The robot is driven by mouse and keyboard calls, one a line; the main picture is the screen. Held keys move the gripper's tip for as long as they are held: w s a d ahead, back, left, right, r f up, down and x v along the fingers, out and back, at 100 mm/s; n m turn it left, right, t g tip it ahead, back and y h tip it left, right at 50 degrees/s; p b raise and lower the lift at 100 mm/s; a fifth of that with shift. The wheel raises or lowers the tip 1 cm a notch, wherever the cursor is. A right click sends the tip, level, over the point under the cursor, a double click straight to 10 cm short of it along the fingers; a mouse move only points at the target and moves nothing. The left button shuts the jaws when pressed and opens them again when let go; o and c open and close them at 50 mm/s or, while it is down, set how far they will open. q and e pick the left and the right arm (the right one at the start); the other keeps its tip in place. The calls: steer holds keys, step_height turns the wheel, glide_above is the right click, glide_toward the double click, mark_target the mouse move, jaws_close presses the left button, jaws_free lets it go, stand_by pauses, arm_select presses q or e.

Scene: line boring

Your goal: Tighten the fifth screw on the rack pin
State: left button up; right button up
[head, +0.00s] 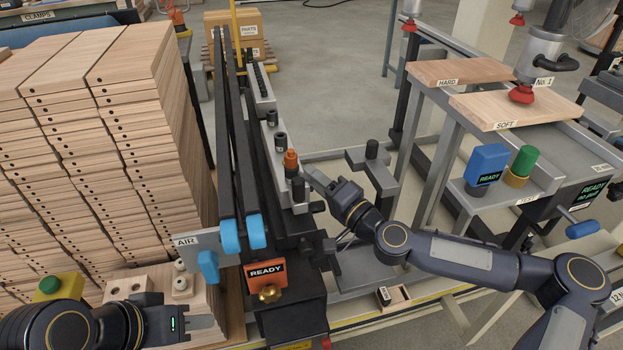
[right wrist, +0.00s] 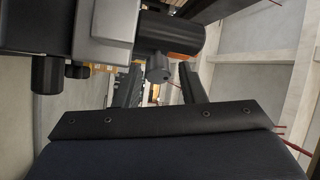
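A grey rail (head: 262,98) runs away from me beside dark bars and carries a row of black pins, among them a nearer black pin (head: 280,141). An orange-capped pin (head: 291,160) stands near its close end. Which one is the fifth screw I cannot tell. My right gripper (head: 312,178) points at the rail's close end, just right of the orange-capped pin. In the right wrist view its two fingers (right wrist: 158,88) are apart, with a small grey cylinder (right wrist: 158,68) showing between their tips; contact is unclear. My left gripper (head: 200,322) is low at the left; its finger gap is not discernible.
Tall stacks of drilled wooden boards (head: 140,120) stand at the left. An orange READY sign (head: 265,274) and blue AIR valve parts (head: 230,236) are in front. A wooden block (head: 135,287) is beside my left gripper. A test bench with a blue READY unit (head: 487,165) stands right.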

steer(key=s+d, duration=0.3)
steer(key=d, duration=0.3)
steer(key=shift+s+f+b, duration=0.15)
steer(key=shift+b, duration=0.3)
